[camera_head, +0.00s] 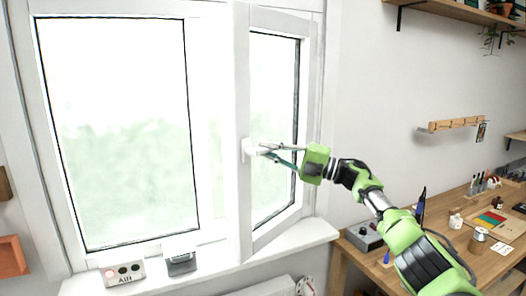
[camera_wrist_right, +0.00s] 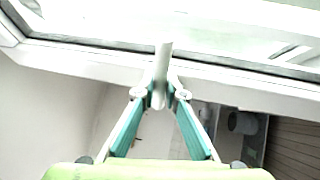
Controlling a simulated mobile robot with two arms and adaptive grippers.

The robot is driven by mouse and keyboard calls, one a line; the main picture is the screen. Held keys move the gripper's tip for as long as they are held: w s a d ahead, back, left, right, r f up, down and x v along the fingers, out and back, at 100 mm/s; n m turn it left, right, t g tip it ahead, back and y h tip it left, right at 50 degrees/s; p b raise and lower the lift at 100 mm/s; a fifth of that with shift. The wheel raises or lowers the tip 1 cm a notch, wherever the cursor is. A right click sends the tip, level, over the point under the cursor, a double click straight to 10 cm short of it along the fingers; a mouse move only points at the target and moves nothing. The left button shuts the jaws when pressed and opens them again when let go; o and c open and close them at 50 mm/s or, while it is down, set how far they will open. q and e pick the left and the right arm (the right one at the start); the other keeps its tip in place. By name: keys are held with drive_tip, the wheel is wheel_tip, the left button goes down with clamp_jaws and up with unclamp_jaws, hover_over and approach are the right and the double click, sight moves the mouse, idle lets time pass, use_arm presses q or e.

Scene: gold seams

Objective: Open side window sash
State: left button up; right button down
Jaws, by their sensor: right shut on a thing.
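The window sash (camera_head: 244,120) is white-framed and stands at an angle to the fixed pane on its left, swung inward from the frame. Its white handle (camera_head: 252,149) sits on the sash's left stile. My right gripper (camera_head: 266,150) reaches it from the right, with its fingers at the handle. In the right wrist view, the gripper (camera_wrist_right: 168,95) has its two teal fingers closed on the white handle (camera_wrist_right: 163,70), which stands upright between the tips. The sash frame crosses the top of that view. My left gripper is in neither view.
A white sill (camera_head: 215,262) runs below the window, with a small panel with round buttons (camera_head: 123,273) and a dark-topped box (camera_head: 181,264) on it. A wooden workbench (camera_head: 480,255) with tools and a grey box (camera_head: 364,237) stands at right. Shelves hang above it.

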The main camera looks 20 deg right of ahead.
drive_tip(key=shift+a, duration=0.1)
drive_tip(key=c, duration=2.1)
unclamp_jaws()
drive_tip(key=v, duration=1.2)
